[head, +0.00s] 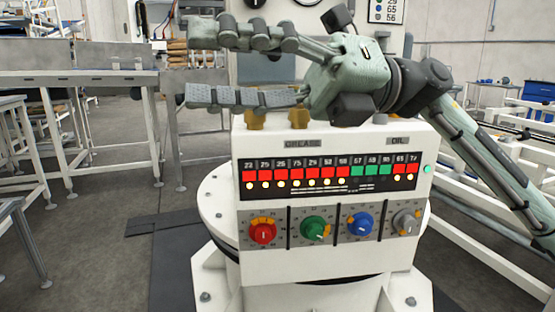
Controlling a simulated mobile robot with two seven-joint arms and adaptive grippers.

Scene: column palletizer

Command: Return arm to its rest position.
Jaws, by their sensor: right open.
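My right gripper (235,68) is open and empty. It points left, in the air above the white control box (330,262), and its arm comes in from the right edge. It hides part of the box's top and what stands behind. The box front has a display (330,176) with red and green number fields and lit yellow lamps. Below the display are a red knob (262,231), a green knob (314,228), a blue knob (361,224) and a grey knob (405,222). My left gripper is not in view.
Two brass-coloured fittings (256,119) stand on the box top, just below my right gripper. Grey conveyors (85,78) stand at the left. White rails (480,235) run along the right. Open floor (90,245) lies left of the box's round base.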

